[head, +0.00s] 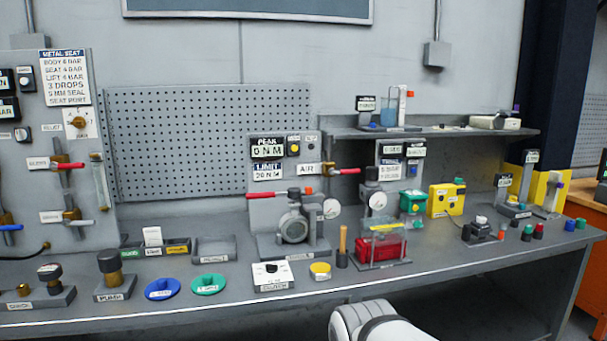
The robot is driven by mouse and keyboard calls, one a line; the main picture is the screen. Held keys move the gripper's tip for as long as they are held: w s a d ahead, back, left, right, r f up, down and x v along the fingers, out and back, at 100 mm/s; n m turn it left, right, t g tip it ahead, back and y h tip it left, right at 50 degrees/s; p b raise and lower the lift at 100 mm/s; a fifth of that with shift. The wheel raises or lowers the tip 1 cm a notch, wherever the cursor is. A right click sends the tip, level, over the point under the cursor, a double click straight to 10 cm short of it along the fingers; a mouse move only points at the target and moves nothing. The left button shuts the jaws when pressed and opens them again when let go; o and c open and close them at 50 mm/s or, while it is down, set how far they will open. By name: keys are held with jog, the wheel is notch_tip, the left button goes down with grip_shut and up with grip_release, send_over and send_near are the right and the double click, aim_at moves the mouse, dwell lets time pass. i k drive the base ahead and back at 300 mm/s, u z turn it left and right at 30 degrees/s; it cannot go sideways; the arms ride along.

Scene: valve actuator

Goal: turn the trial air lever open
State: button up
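A panel label reading AIR (307,169) is on the grey actuator stand in the middle of the bench. Just right of it is a small red-handled lever (346,171) on a brass-coloured fitting, its handle lying about level and pointing right. I take this to be the trial air lever; no label reading "trial" is legible. My gripper is out of view; only a white rounded part of my arm shows at the bottom.
The grey bench (220,310) holds a red-framed clear box (381,243), a wooden-handled tool (343,245), a yellow box (446,199) and blue (162,289) and green discs (208,284). A test panel (62,150) with red and blue levers stands left. A shelf overhangs the right side.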

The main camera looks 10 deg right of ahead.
aim_at(331, 172)
jog(key=z, duration=0.5)
jog(key=i, duration=1.3)
jog(key=u, duration=0.4)
